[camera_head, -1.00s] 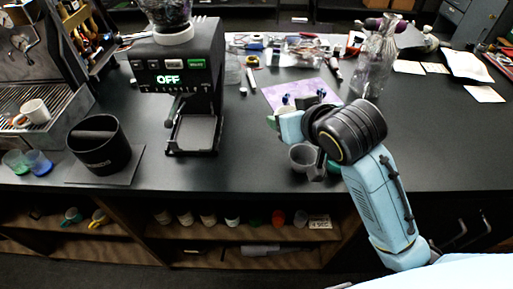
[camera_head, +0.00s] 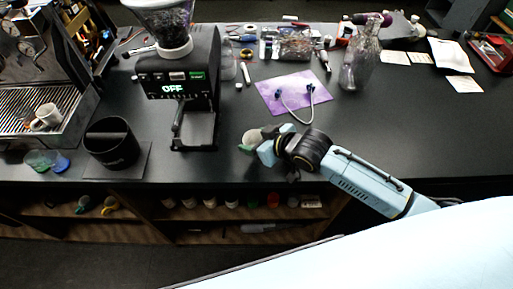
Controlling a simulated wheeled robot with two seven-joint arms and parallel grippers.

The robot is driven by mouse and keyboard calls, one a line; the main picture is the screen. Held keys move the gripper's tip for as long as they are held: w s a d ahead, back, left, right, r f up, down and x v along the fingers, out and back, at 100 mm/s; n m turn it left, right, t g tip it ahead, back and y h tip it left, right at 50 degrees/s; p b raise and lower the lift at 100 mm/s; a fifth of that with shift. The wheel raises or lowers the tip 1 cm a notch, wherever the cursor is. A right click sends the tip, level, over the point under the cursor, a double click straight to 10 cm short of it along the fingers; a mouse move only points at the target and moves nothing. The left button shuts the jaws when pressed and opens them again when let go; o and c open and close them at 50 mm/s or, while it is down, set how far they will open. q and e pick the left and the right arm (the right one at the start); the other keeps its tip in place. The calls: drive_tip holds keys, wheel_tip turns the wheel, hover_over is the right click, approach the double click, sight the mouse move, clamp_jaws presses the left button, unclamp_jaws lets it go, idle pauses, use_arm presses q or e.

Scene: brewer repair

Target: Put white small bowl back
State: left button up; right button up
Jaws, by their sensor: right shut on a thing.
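The small bowl (camera_head: 252,137) is pale grey-white and shows beside the fingertips of my right gripper (camera_head: 257,142). My right gripper is shut on it, over the front part of the black counter, right of the grinder. The bowl looks tilted, and part of it is hidden by the gripper. Whether it touches the counter is hard to tell. My left gripper is not in view.
A black knock bin (camera_head: 110,145) and coloured cups (camera_head: 60,162) are further left. A purple mat (camera_head: 292,92) lies behind. Low shelves (camera_head: 150,212) hold several cups.

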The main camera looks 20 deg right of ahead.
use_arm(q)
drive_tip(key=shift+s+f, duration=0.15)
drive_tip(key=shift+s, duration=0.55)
use_arm(e)
drive_tip(key=shift+f, duration=1.9)
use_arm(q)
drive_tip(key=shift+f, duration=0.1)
use_arm(e)
drive_tip(key=shift+f, duration=0.15)
drive_tip(key=o, duration=1.1)
drive_tip(key=shift+r, duration=0.25)
drive_tip(key=shift+s+d+r, duration=0.1)
drive_tip(key=shift+s+d, duration=0.1)
drive_tip(key=shift+s, duration=0.15)
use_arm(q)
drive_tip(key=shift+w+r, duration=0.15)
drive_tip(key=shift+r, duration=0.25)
use_arm(e)
drive_tip(key=v, duration=1.1)
